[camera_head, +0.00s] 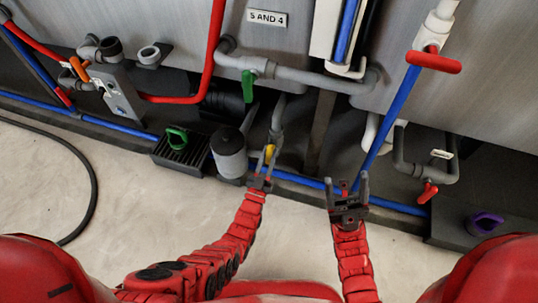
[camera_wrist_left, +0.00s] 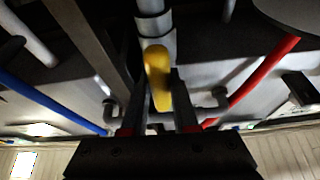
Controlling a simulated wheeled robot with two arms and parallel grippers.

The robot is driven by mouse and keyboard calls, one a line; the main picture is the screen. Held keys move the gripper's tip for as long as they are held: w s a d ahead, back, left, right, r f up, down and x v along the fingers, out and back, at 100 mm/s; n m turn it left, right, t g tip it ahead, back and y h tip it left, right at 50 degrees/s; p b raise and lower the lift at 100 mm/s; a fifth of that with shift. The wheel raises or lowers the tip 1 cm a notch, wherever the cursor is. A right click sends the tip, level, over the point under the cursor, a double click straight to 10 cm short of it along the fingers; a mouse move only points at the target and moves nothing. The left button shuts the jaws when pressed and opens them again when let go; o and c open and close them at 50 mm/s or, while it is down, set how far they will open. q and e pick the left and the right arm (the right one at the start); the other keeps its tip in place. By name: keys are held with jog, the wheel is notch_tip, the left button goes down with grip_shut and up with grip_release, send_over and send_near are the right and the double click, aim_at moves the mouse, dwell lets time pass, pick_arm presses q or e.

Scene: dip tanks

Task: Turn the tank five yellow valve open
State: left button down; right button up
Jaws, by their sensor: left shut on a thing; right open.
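The yellow valve handle (camera_head: 270,151) sits low on a grey pipe below the tank front in the head view. It fills the middle of the left wrist view (camera_wrist_left: 158,78), hanging from a grey pipe fitting (camera_wrist_left: 154,25). My left gripper (camera_head: 266,160) is at the valve, its fingers (camera_wrist_left: 158,118) on either side of the yellow handle and shut on it. The fingers partly cover the handle in the head view. My right gripper (camera_head: 347,188) is open and empty, to the right of the left one, in front of the blue floor-level pipe.
A grey canister (camera_head: 229,152) stands just left of the valve. A green handle (camera_head: 248,86) is above it, and a red handle (camera_head: 433,62) is at upper right. A blue pipe (camera_head: 392,118) slants down near my right gripper. The pale floor (camera_head: 130,210) at left is mostly clear, with a black hose.

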pick_arm(q)
jog(key=shift+n, duration=0.6)
jog(key=c, duration=0.7)
grip_release()
